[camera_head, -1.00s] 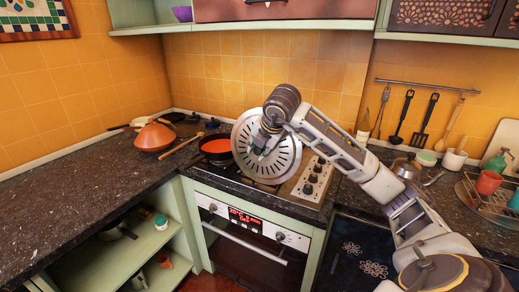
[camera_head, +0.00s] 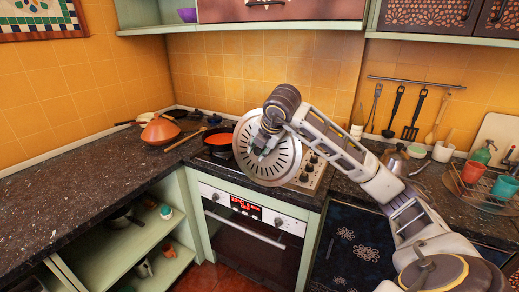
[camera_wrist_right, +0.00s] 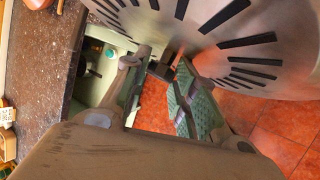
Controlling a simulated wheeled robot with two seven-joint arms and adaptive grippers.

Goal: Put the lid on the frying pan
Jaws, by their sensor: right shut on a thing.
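The lid (camera_head: 283,164) is a round grey metal disc with dark slots, tilted steeply in front of the stove. My right gripper (camera_head: 264,148) is shut on the lid's handle. In the right wrist view the lid (camera_wrist_right: 270,72) fills the top right, with the right gripper's fingers (camera_wrist_right: 163,78) closed at its dark handle. The frying pan (camera_head: 217,140), dark with red-orange contents, sits on the stove just left of the lid. The lid hides the pan's right edge. My left gripper is not in view.
The stove's knob panel (camera_head: 312,172) is right of the lid, above the oven (camera_head: 252,222). A terracotta tagine (camera_head: 160,130) and a wooden spoon (camera_head: 187,140) lie on the left counter. A kettle (camera_head: 394,158) and dish rack (camera_head: 478,190) stand right. The front left counter is clear.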

